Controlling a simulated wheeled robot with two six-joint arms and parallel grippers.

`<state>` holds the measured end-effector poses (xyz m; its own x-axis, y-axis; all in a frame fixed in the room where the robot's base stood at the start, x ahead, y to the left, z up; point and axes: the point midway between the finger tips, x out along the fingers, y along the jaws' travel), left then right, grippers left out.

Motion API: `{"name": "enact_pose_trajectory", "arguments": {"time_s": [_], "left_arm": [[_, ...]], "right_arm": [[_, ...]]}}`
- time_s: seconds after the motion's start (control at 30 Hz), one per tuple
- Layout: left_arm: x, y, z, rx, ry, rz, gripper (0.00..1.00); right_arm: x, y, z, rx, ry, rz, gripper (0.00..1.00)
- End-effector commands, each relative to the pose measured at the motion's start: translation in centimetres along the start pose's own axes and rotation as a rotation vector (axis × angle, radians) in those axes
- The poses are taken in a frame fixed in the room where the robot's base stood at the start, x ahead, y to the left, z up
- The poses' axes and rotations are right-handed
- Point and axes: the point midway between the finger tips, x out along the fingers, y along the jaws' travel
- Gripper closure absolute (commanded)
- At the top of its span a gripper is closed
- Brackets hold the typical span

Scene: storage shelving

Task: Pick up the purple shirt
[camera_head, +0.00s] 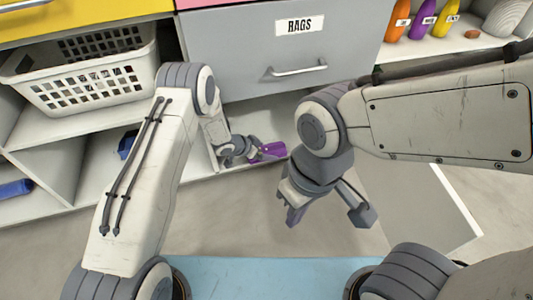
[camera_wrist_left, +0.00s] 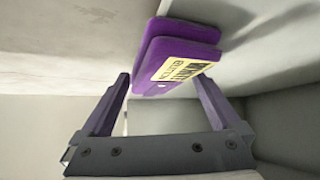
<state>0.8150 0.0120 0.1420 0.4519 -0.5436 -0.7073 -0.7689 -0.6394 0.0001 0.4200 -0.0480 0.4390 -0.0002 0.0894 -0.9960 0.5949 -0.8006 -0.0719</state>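The purple shirt (camera_head: 271,150) is a small folded bundle in the low shelf compartment under the grey drawer. In the left wrist view the shirt (camera_wrist_left: 178,50) shows a yellow label and lies just ahead of the fingertips. My left gripper (camera_head: 254,150) reaches into that compartment beside the shirt. In the left wrist view the left gripper (camera_wrist_left: 162,80) has its fingers spread apart, with nothing held between them. Whether a fingertip touches the shirt I cannot tell. My right gripper (camera_head: 328,216) is open and empty, pointing down in front of the shelving.
A grey drawer (camera_head: 230,55) labelled RAGS is above the compartment. A white basket (camera_head: 85,85) stands on the left shelf. Blue items (camera_head: 16,188) lie in the lower left compartments. Several coloured bottles (camera_head: 422,20) stand at upper right. Open floor (camera_head: 250,220) lies in front.

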Motion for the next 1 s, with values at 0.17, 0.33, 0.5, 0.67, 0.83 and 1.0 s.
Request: {"name": "enact_pose_trajectory", "arguments": {"time_s": [0.17,0.33,0.5,0.67,0.83,1.0], "left_arm": [[0.0,0.0,0.0,-0.001,0.000,0.000,0.73],[0.0,0.0,0.1,-0.001,-0.001,0.000,0.74],[0.0,0.0,0.1,-0.001,-0.001,0.000,0.74],[-0.3,0.0,-0.1,-0.001,-0.001,0.000,0.74],[-1.2,0.0,-1.1,-0.001,0.000,0.000,0.98],[-2.6,0.0,-2.6,0.000,0.001,0.000,0.98]], "right_arm": [[0.0,0.0,0.0,0.000,0.000,0.000,1.00],[0.0,0.0,0.0,0.000,0.000,0.000,1.00],[0.0,0.0,0.0,0.000,0.000,0.000,1.00],[-0.3,0.0,0.0,0.000,0.000,0.000,1.00],[-1.6,-0.1,-0.1,0.000,0.000,0.000,1.00],[-3.5,-0.3,-0.2,0.000,0.000,0.000,1.00]]}}
